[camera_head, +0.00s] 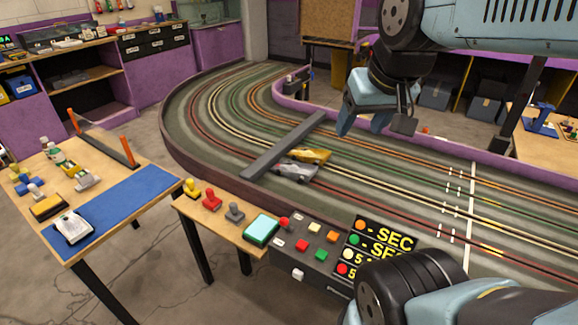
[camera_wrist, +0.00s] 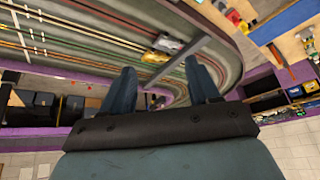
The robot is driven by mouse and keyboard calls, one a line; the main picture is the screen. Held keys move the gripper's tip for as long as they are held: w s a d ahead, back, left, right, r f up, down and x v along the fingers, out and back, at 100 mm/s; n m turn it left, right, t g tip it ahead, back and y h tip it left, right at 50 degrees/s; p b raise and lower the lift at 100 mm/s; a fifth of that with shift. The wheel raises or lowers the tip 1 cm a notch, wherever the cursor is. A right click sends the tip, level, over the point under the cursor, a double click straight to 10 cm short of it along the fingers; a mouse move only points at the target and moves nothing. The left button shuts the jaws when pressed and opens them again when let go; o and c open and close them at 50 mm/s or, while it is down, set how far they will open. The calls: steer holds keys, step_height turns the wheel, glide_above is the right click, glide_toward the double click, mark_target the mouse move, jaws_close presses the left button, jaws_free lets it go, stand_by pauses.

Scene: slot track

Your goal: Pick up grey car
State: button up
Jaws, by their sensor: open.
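The grey car (camera_head: 294,172) sits on the slot track, just right of a long grey bar that crosses the lanes. A yellow car (camera_head: 310,155) stands close behind it on the neighbouring lanes. My gripper (camera_head: 376,128) is open and empty, above the track to the right of and apart from both cars. In the wrist view my gripper (camera_wrist: 160,82) shows two spread fingers. Beyond them the grey car (camera_wrist: 168,44) and the yellow car (camera_wrist: 155,57) lie beside the bar.
The grey bar (camera_head: 265,155) spans the track left of the cars. A purple wall (camera_head: 400,136) edges the track. In front stand a control box (camera_head: 310,245) with coloured buttons and a table with a blue mat (camera_head: 135,205). Track lanes right of the cars are clear.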

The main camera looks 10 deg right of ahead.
steer(key=o, duration=0.7)
steer(key=w+a+f+m+g+y, duration=0.2)
steer(key=w+f+m, duration=0.1)
steer(key=w+f, duration=0.1)
steer(key=shift+f+g+y, duration=0.35)
steer(key=shift+g+y, duration=0.05)
steer(key=w+f+m+y, duration=0.7)
steer(key=w+f+m, duration=0.3)
steer(key=w, duration=0.2)
steer(key=m+t, duration=0.7)
steer(key=m, duration=0.7)
glide_toward(299, 171)
steer(key=v, duration=0.5)
steer(key=shift+s+r, duration=0.15)
steer(key=shift+r, duration=0.2)
steer(key=shift+f+h, duration=0.2)
steer(key=shift+h, duration=0.1)
steer(key=x, duration=1.3)
steer(key=shift+w+a, duration=0.25)
steer(key=shift+a, duration=0.05)
